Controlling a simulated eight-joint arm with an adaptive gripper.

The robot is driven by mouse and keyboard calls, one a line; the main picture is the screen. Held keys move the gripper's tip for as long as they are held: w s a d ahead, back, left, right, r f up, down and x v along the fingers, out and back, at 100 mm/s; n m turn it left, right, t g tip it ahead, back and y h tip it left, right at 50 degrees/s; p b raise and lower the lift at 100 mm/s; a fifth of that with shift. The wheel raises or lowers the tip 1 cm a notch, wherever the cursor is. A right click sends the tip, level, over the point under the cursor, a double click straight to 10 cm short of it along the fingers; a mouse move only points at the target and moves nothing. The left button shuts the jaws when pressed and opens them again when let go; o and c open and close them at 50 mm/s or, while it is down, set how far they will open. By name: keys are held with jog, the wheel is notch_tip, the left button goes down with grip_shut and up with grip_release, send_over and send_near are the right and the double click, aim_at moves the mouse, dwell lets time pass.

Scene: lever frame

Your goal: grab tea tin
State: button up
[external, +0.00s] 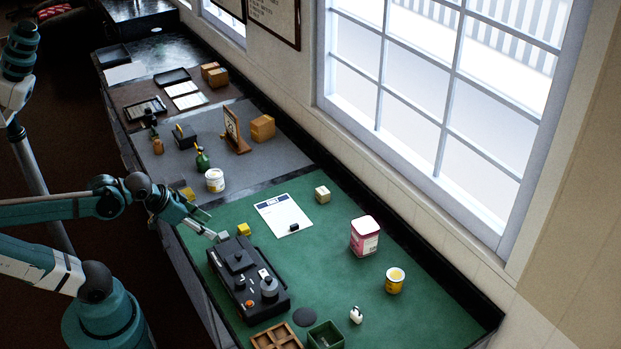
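My gripper (207,224) is at the left edge of the green mat, above the end of a black device. Its two fingers look spread apart, with nothing seen between them. A pink and white tin (364,236) stands upright on the right part of the mat, well away from my gripper. A smaller yellow tin (395,280) stands upright in front of it to the right. I cannot read the labels, so which one is the tea tin is unclear.
A white sheet (283,215), a small tan box (322,194), a wooden tray (277,338) and a green box (325,335) are nearby. The mat's middle is mostly clear.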

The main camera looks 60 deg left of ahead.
dwell(0.3)
jog(key=o, duration=0.8)
